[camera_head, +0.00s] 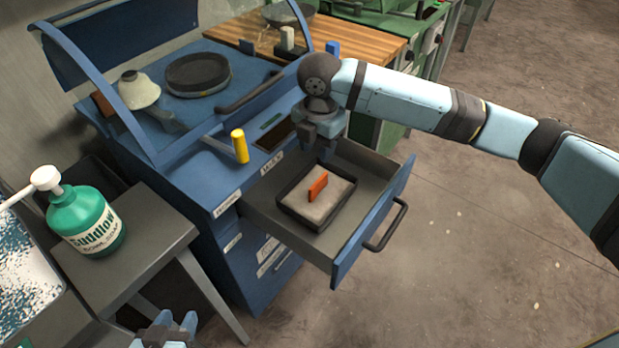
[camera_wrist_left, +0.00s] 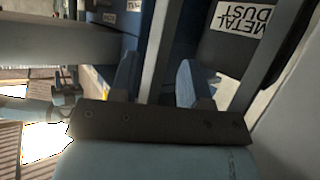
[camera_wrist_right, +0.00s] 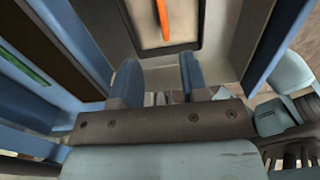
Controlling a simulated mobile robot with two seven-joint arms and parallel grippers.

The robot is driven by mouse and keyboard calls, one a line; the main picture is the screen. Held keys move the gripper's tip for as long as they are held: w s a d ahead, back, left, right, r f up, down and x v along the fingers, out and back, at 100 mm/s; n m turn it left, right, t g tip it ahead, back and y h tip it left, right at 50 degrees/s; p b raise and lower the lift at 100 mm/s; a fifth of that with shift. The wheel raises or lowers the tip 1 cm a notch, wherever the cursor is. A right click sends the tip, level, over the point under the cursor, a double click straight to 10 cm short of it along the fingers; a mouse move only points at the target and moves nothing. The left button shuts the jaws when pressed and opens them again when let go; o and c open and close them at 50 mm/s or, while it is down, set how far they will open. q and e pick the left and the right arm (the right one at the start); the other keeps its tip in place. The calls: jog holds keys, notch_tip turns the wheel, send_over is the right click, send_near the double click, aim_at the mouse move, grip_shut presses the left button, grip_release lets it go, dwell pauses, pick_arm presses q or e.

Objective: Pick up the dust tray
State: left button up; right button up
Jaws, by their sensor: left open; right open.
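The dust tray (camera_head: 288,208) is a shallow black tray with grey dust in it, lying inside a pulled-out drawer. In the right wrist view the tray (camera_wrist_right: 205,43) and the orange piece (camera_wrist_right: 163,18) are at the top, beyond the fingers. My right gripper (camera_head: 316,152) is open and empty above the drawer's back end, apart from the tray; its fingers also show in the right wrist view (camera_wrist_right: 160,80). My left gripper (camera_head: 178,328) is open and empty at the bottom of the head view, away from the drawer; its fingers show in the left wrist view (camera_wrist_left: 158,82).
The open drawer (camera_head: 375,215) has walls around the tray and a dark handle (camera_head: 388,226) in front. The blue machine (camera_head: 195,180) bears a yellow-knobbed lever (camera_head: 240,146). A green soap bottle (camera_head: 88,222) stands on a grey side table (camera_head: 150,225). The floor at right is clear.

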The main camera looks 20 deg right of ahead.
aim_at(319, 181)
notch_tip(319, 181, down, 2)
jog(key=shift+d+f+b, duration=0.1)
jog(key=shift+f+b, duration=0.15)
jog(key=shift+b, duration=0.15)
notch_tip(319, 181, down, 4)
jog(key=shift+s+f+b, duration=0.1)
jog(key=shift+f+b, duration=0.15)
jog(key=shift+b, duration=0.25)
jog(key=shift+f, duration=0.55)
notch_tip(319, 181, down, 5)
jog(key=shift+d+r+b, duration=0.1)
jog(key=shift+d+b, duration=0.05)
jog(key=shift+b, duration=0.85)
jog(key=shift+f, duration=0.2)
pick_arm(q)
jog(key=shift+s+d+f+h, duration=0.3)
jog(key=shift+s+d+f, duration=0.05)
jog(key=shift+s+f, duration=0.25)
pick_arm(e)
grip_shut()
